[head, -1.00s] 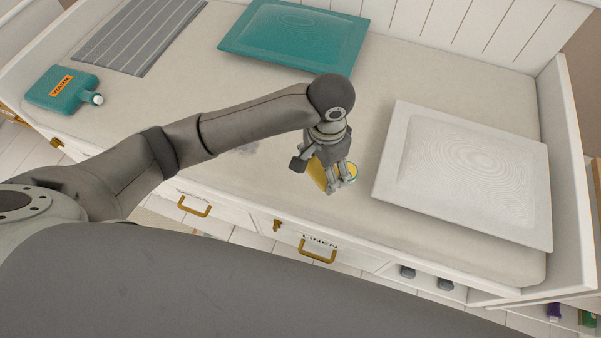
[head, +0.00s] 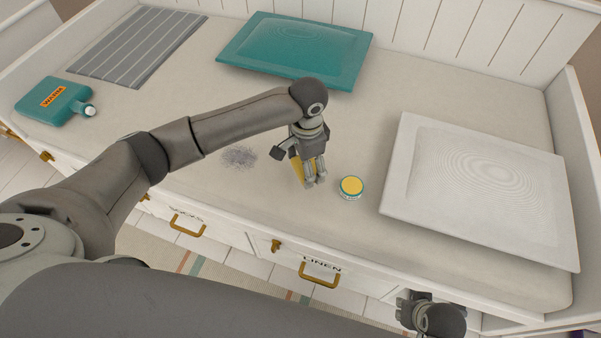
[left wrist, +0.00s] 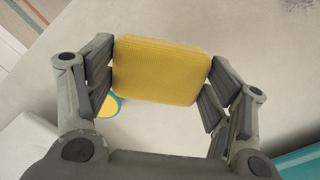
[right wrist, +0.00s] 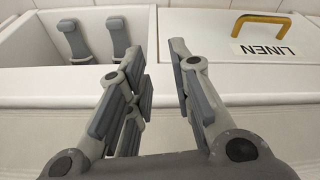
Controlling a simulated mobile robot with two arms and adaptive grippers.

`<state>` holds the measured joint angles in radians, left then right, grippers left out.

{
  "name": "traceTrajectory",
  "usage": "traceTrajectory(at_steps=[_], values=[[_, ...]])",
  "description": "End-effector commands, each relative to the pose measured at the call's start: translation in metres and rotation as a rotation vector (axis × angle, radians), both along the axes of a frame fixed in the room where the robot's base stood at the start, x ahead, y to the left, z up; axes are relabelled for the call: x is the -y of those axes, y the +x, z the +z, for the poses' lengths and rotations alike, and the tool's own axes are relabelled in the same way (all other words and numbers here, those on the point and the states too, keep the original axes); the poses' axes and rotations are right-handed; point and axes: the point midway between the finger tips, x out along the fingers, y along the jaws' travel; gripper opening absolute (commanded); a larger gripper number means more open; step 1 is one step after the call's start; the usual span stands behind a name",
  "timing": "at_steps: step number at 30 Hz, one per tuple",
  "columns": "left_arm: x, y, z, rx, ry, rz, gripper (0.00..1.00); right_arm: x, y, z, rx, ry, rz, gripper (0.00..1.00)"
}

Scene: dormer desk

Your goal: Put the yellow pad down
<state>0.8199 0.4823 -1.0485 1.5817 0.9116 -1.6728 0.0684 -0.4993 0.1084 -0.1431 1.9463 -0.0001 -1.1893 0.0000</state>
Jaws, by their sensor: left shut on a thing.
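The yellow pad (left wrist: 160,70) is a rounded rectangular block, held between the fingers of my left gripper (left wrist: 163,85) in the left wrist view. In the head view my left gripper (head: 312,180) is over the front middle of the mattress, with the pad (head: 297,170) partly hidden behind its fingers. I cannot tell whether the pad touches the mattress. My right gripper (right wrist: 163,70) is open and empty in the right wrist view, in front of the drawer fronts. In the head view it (head: 415,305) is at the lower right.
A small tin with a yellow top (head: 351,187) sits just right of my left gripper. A dark smudge (head: 239,157) marks the mattress (head: 240,205) on its left. A white pillow (head: 400,190), teal pillow (head: 345,75), striped cloth (head: 135,45) and teal bottle (head: 50,103) lie around.

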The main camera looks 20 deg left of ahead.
Motion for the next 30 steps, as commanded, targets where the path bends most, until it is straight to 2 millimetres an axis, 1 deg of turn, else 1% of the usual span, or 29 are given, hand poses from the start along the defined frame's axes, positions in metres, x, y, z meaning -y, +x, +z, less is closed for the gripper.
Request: traceTrajectory(at_steps=[1,3,9,12,16,20,24,30], values=[[-0.005,0.003,-0.009,-0.001,0.002,0.001,0.49,0.0,0.001,0.006,0.006,0.0,-0.001,0.21],[-0.008,0.006,-0.014,-0.001,0.001,0.001,0.49,0.0,0.001,0.015,0.009,0.0,-0.001,0.21],[-0.014,0.011,-0.021,0.0,0.0,0.0,0.49,0.0,0.002,0.027,0.014,0.0,-0.002,0.21],[-0.018,0.013,-0.03,-0.001,0.001,0.001,0.49,0.001,0.003,0.036,0.021,0.001,-0.003,0.21],[-0.017,0.012,-0.045,-0.001,0.001,-0.001,0.49,0.001,0.002,0.055,0.032,0.002,-0.005,0.21],[-0.017,0.012,-0.054,0.0,0.001,-0.001,0.49,0.002,-0.001,0.07,0.038,0.001,-0.006,0.21],[-0.017,0.012,-0.056,0.001,0.0,-0.001,0.49,0.002,-0.002,0.076,0.04,0.002,-0.007,0.21],[-0.017,0.012,-0.056,0.001,0.001,-0.001,0.49,0.002,-0.002,0.076,0.039,0.002,-0.007,0.21]])
